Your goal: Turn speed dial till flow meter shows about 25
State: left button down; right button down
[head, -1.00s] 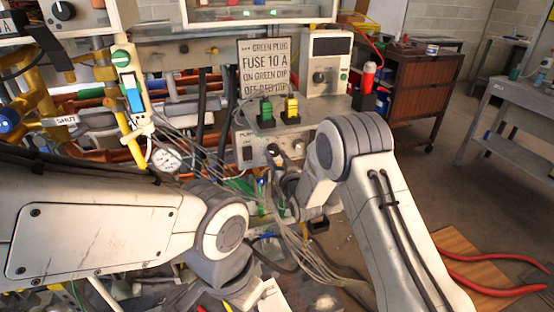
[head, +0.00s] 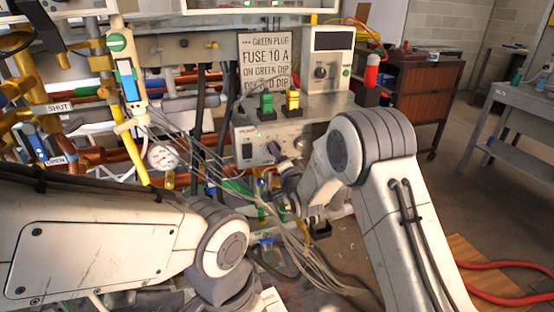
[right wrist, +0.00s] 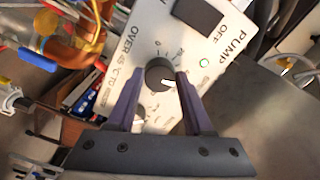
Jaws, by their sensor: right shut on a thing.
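The speed dial (right wrist: 160,74) is a dark round knob with a white pointer on the white pump panel (right wrist: 147,40). My right gripper (right wrist: 160,78) is shut on the dial, with one purple finger on each side of it in the right wrist view. In the head view the right gripper (head: 276,152) is small at the pump box front (head: 262,134), partly hidden by my arm. A round white gauge with a needle (head: 163,156) stands left of the pump box; its reading is too small to tell. My left gripper is not in view.
A green plug (head: 267,103) and a yellow plug (head: 293,100) stand on the pump box, below a fuse sign (head: 265,55). Loose grey cables hang below. Pipes and valves fill the left.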

jog(key=shift+m+b, duration=1.5)
jog(key=shift+m, duration=2.7)
jog(key=shift+c, duration=1.5)
grip_release()
jog(key=shift+r, duration=0.1)
jog(key=shift+s, duration=0.1)
jog(key=v, duration=1)
jog(key=shift+s+d, duration=0.1)
jog(key=shift+s, duration=0.05)
